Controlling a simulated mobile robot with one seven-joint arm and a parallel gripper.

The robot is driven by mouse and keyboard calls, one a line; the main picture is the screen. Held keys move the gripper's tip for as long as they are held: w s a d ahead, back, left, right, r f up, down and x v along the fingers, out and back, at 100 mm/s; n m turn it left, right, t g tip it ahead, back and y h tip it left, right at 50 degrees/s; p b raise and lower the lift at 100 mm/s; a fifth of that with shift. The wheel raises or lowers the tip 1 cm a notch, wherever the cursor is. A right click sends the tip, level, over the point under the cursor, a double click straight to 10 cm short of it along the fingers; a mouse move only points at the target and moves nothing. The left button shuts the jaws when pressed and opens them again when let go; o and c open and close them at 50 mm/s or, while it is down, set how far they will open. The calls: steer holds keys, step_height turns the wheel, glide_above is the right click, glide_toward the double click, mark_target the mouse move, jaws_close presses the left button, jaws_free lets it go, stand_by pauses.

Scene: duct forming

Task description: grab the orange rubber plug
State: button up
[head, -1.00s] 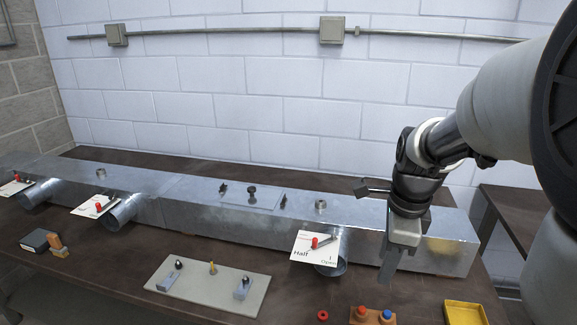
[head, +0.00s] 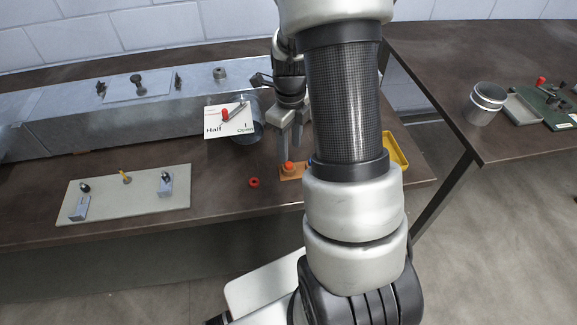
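An orange-red plug (head: 289,167) sits upright on a small orange-brown block (head: 291,174) near the table's front edge. My gripper (head: 291,154) points down just above and behind this plug in the picture. Its two fingers show a gap between them, with nothing seen held. I cannot tell whether the fingertips touch the plug. My arm hides the right part of the block, and the blue plug seen there earlier is not visible.
A red ring (head: 254,182) lies left of the block. A yellow tray (head: 397,150) is partly behind my arm. A metal duct (head: 60,128) with a white card (head: 229,121) runs behind. A pale plate (head: 125,197) lies left. A second table (head: 440,60) stands right.

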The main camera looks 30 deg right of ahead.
mark_target(289, 163)
steer(key=f, duration=0.6)
steer(key=shift+w+f, duration=0.2)
steer(key=shift+w, duration=0.1)
jaws_close()
